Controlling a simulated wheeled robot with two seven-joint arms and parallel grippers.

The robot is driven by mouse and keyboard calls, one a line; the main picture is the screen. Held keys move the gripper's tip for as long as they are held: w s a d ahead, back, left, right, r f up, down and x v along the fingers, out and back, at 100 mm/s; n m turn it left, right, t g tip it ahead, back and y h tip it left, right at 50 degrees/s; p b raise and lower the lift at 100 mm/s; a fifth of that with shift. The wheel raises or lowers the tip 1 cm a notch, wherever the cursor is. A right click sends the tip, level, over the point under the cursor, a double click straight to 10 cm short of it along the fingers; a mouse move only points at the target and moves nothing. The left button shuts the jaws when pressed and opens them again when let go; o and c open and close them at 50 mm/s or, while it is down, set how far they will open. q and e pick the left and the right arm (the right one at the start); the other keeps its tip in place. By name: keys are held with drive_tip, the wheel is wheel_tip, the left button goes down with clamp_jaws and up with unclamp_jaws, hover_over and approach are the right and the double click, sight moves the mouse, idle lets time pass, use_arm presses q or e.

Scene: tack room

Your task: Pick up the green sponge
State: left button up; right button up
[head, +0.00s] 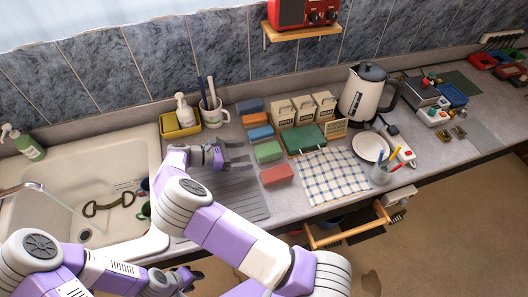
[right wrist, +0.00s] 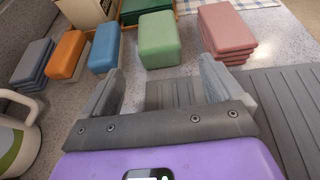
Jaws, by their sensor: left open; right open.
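The green sponge (head: 268,152) is a block lying on the counter between the blue sponge and the red sponge stack. In the right wrist view the green sponge (right wrist: 160,38) lies just beyond the fingertips, roughly centred between them. My right gripper (head: 240,155) is open and empty, left of the green sponge and pointing at it; its two fingers also show in the right wrist view (right wrist: 160,85). A gap remains between fingers and sponge. My left gripper (head: 191,277) is open, low in front of the counter by the sink, partly hidden by its own arm.
The blue sponge (right wrist: 104,47), orange sponge (right wrist: 67,55) and grey-blue stack (right wrist: 32,65) stand left of the green one in the wrist view; the red stack (right wrist: 226,33) is right.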

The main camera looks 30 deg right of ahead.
sight(256, 154)
drive_tip(key=shift+d+f, duration=0.25)
drive_tip(key=shift+d, duration=0.2)
drive_tip(key=x, duration=0.6)
drive_tip(key=shift+s+d, duration=0.2)
drive_tip(key=shift+d, duration=0.05)
drive_tip(key=c, duration=0.8)
